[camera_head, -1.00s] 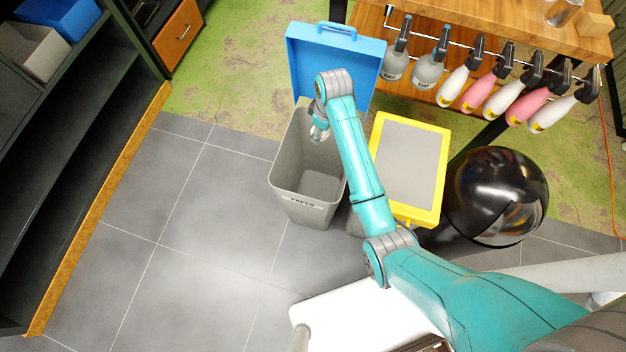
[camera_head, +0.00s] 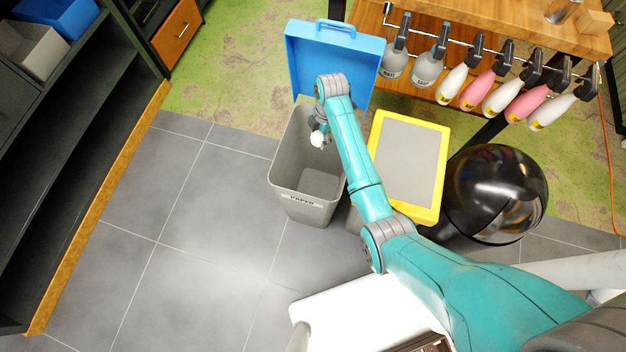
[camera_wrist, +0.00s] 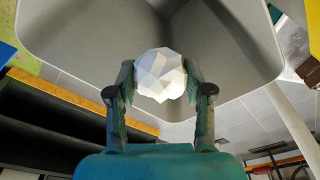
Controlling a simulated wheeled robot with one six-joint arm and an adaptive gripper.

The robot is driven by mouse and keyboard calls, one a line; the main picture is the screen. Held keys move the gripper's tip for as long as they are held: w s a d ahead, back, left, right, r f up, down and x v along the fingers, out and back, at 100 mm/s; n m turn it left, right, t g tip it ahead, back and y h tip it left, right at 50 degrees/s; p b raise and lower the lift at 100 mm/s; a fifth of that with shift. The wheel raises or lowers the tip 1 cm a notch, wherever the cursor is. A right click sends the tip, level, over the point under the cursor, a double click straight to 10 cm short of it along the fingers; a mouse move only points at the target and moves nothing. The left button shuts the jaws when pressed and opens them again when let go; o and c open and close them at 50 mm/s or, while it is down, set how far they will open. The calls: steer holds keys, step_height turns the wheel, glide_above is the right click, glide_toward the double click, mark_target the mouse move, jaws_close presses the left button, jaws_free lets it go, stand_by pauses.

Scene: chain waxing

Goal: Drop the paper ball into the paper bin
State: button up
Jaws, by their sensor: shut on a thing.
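The white faceted paper ball (camera_wrist: 160,75) is held between the two fingers of my gripper (camera_wrist: 160,85) in the wrist view. In the head view the ball (camera_head: 317,139) shows as a small white spot below my gripper (camera_head: 318,132). The grey paper bin (camera_head: 306,206), labelled PAPER on its front, stands open on the floor with its blue lid (camera_head: 335,61) raised behind it. My gripper and the ball are over the bin's opening, toward its back. In the wrist view the bin's wall (camera_wrist: 80,30) fills the area behind the ball.
A bin with a yellow-rimmed grey lid (camera_head: 409,165) stands to the right, with a black domed bin (camera_head: 497,194) beyond it. A wooden workbench (camera_head: 480,30) with hanging bottles is at the back. Dark shelves (camera_head: 90,130) stand at left. The tiled floor (camera_head: 190,230) at left is clear.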

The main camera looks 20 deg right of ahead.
steer(key=shift+f, duration=1.95)
steer(key=o, duration=0.8)
steer(key=r, duration=0.4)
steer(key=d+r, duration=0.1)
steer(key=r, duration=0.7)
steer(key=shift+w+d, duration=0.15)
steer(key=shift+d, duration=0.05)
